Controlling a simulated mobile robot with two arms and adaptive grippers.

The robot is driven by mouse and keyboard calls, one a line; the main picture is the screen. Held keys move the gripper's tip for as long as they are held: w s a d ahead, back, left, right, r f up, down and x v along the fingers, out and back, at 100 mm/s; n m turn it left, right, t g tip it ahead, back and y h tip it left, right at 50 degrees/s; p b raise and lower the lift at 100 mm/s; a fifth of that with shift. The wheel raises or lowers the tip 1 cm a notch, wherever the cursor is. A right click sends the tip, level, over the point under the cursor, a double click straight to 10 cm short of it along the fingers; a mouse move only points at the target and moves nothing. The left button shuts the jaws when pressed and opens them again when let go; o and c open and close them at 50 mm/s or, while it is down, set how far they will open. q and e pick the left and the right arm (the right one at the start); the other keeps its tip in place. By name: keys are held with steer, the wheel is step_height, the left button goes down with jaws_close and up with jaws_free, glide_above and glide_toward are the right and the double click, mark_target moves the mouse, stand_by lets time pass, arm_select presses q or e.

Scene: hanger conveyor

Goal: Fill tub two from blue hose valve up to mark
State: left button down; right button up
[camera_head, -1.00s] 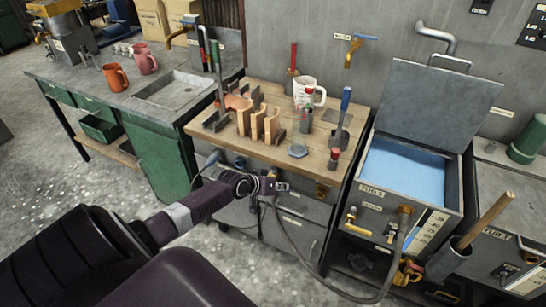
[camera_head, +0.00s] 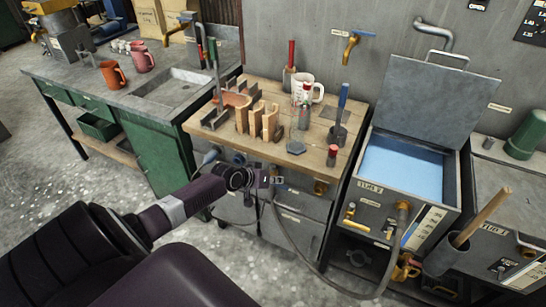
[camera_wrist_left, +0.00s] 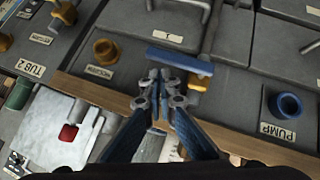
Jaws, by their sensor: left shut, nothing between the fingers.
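Tub two (camera_head: 370,187) stands at the right with its lid (camera_head: 425,98) raised and light blue water (camera_head: 402,170) inside. A pale gauge strip (camera_head: 414,234) is on its front; I cannot read the level against a mark. A grey hose (camera_head: 292,240) loops from the tub's front fitting to the bench front by my left gripper (camera_head: 272,178). In the left wrist view, a valve with a blue handle (camera_wrist_left: 180,60) lies just beyond the gripper (camera_wrist_left: 166,76), which is shut and empty. Whether they touch is unclear. My right gripper is not in view.
A wooden worktop (camera_head: 240,142) holding tools and a white mug (camera_head: 309,88) is above the left gripper. A blue port (camera_wrist_left: 287,106) marked PUMP and an orange port (camera_wrist_left: 105,49) flank the valve. A wall tap (camera_head: 350,45) has a blue handle. Tub one (camera_head: 495,235) is far right.

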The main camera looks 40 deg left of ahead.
arm_select(q)
steer(key=s+d+r+p, duration=0.2)
steer(key=s+r+p, duration=0.1)
steer(key=s+r, duration=0.55)
steer(key=s+f+m+g+y+b, duration=0.1)
steer(key=s+f, duration=0.5)
steer(key=f, duration=0.4)
steer(key=s+f+g+b, duration=0.15)
steer(key=s+f, duration=0.35)
steer(key=f, duration=0.5)
steer(key=s+f+m+g+y, duration=0.1)
steer(key=s+f+g, duration=0.1)
steer(key=s+f, duration=0.6)
steer(key=s+d+f+m+g+b, duration=0.1)
steer(key=s+d+f+m+g, duration=0.1)
steer(key=s+d+f, duration=0.6)
steer(key=s+d+f+m+g+b, duration=0.1)
steer(key=s+d+f+m+g, duration=0.1)
steer(key=s+d+f, duration=0.7)
steer(key=s+f+m, duration=0.1)
steer(key=s, duration=0.6)
steer(key=shift+d+f+h, duration=0.2)
steer(key=shift+f+h, duration=0.1)
steer(key=shift+h, duration=0.1)
